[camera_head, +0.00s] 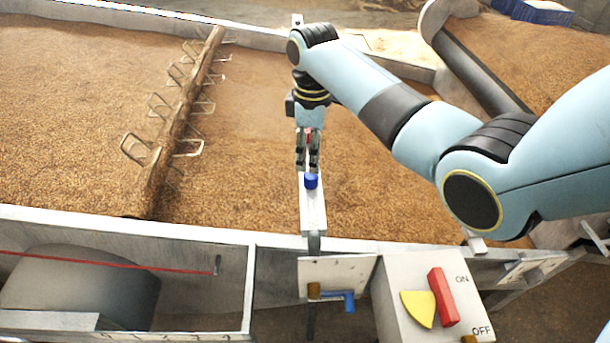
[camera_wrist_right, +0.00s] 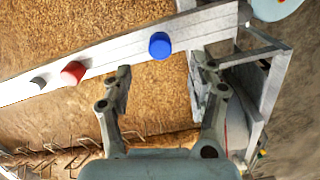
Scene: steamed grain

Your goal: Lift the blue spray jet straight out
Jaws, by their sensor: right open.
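The blue spray jet (camera_head: 311,181) is a short blue cylinder on the pale bar (camera_head: 313,212) that runs over the grain. In the right wrist view the blue spray jet (camera_wrist_right: 160,45) sits on the bar just beyond the fingertips, roughly centred between them. My right gripper (camera_head: 308,168) points down over the bar, close to the blue jet; its fingers (camera_wrist_right: 165,72) are apart and empty. A red jet (camera_head: 308,135) shows between the fingers in the head view, farther back. My left gripper is out of view.
In the right wrist view the red jet (camera_wrist_right: 73,73) and a grey stub (camera_wrist_right: 38,83) sit farther along the bar. A beam with wire loops (camera_head: 180,115) stands left. A control box (camera_head: 425,300) and a blue-handled valve (camera_head: 348,299) are in front.

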